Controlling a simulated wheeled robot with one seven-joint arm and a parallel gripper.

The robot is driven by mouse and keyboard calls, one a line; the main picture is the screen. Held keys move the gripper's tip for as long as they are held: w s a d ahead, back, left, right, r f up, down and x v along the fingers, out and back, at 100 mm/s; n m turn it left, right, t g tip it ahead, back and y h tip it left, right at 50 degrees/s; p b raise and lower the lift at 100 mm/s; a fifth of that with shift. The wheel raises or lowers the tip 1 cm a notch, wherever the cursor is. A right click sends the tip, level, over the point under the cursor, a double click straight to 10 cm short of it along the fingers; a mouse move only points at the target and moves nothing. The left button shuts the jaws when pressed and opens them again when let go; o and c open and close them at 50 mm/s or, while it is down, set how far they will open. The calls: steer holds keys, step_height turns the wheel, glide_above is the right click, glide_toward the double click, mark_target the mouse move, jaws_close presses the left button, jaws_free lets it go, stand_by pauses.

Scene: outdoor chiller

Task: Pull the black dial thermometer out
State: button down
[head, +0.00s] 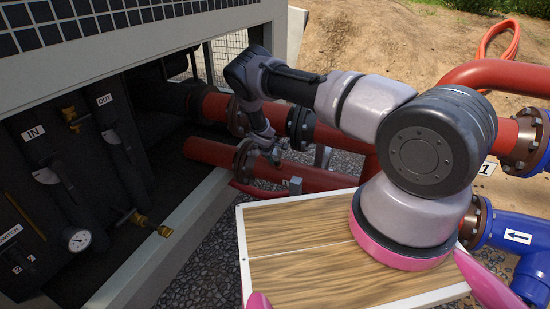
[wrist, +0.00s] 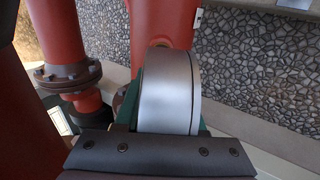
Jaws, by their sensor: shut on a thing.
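My gripper (head: 272,155) is at the red pipes, beside a flange, in the head view. In the wrist view its green-edged fingers (wrist: 165,120) are shut around a round, silver-grey drum-shaped case, which I take to be the dial thermometer (wrist: 167,85). I see the case from its side, with a thin dark line near its right edge. Its dial face and stem are hidden. A red pipe (wrist: 162,22) lies right behind it. I cannot tell whether the stem is still in the pipe. In the head view the thermometer is too small or hidden to make out.
Red pipes (head: 205,155) with bolted flanges surround my gripper. The chiller cabinet (head: 60,150) stands at left, with IN and OUT pipes, yellow-handled valves and a white-faced gauge (head: 78,240). A white-rimmed wooden tray top (head: 300,270) is in front, its left part clear. Gravel lies below.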

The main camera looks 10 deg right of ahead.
mark_target(276, 155)
steer(key=shift+s+d+f, duration=0.15)
steer(key=shift+s+d, duration=0.05)
steer(key=shift+d, duration=0.4)
steer(key=shift+s+d+f, duration=0.15)
steer(key=shift+s+d, duration=0.05)
steer(key=shift+d, duration=0.35)
steer(key=shift+s+a+r+g, duration=0.2)
steer(key=shift+r+g, duration=0.1)
steer(key=shift+r, duration=0.25)
steer(key=shift+w+a+v, duration=0.1)
steer(key=shift+a+v, duration=0.1)
steer(key=shift+v, duration=1)
steer(key=shift+w+a+v, duration=0.1)
steer(key=shift+a+v, duration=0.1)
steer(key=shift+v, duration=1)
steer(key=shift+a+v, duration=0.2)
steer(key=shift+v, duration=1.05)
steer(key=shift+f, duration=0.1)
steer(key=c, duration=1.4)
jaws_free()
jaws_close()
steer(key=shift+d, duration=0.15)
